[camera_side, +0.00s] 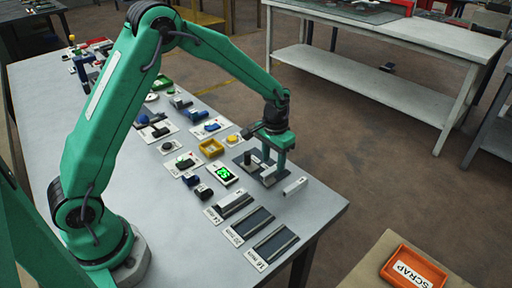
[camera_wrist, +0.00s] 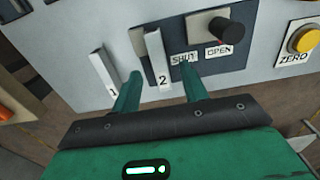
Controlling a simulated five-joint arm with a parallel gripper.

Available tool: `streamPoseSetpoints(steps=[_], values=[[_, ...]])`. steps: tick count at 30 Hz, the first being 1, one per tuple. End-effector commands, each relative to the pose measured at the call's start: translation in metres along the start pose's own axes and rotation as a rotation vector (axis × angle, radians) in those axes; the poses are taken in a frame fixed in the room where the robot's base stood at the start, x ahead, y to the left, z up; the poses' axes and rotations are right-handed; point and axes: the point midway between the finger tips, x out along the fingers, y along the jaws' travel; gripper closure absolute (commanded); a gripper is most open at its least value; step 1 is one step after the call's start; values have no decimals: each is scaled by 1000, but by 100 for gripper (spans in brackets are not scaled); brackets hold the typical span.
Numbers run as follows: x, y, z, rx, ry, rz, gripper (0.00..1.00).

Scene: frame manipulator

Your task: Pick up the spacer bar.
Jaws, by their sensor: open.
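Two pale bars marked 1 and 2 show in the wrist view; the frames do not name either as the spacer bar. Bar 2 (camera_wrist: 157,60) stands out on a dark panel (camera_wrist: 186,42) marked SHUT and OPEN. Bar 1 (camera_wrist: 103,76) lies to its left, on the grey table; a pale bar (camera_side: 295,186) shows beside my gripper in the side view. My gripper (camera_wrist: 162,70) is open, with bar 2 between its fingers in the picture. I see no contact. In the side view my gripper (camera_side: 270,176) is low over the panel and hides part of it.
A black knob (camera_wrist: 228,31) sits on the panel, and a yellow ZERO button (camera_wrist: 304,40) is at the right. Slots marked 24, 20 and 16 mm (camera_side: 250,224) lie nearer the front.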

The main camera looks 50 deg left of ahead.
Motion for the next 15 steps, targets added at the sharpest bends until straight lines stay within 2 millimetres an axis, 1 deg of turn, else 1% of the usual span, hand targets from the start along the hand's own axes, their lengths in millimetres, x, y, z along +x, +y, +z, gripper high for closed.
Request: streamPoseSetpoints(steps=[1, 3, 6, 10, 15], values=[[8, 0, 0, 0, -4, 0, 56], [16, 1, 0, 0, -3, 0, 56], [25, 1, 0, 0, -3, 0, 56], [31, 1, 0, 0, -1, 0, 56], [31, 0, 0, 0, -1, 0, 56]])
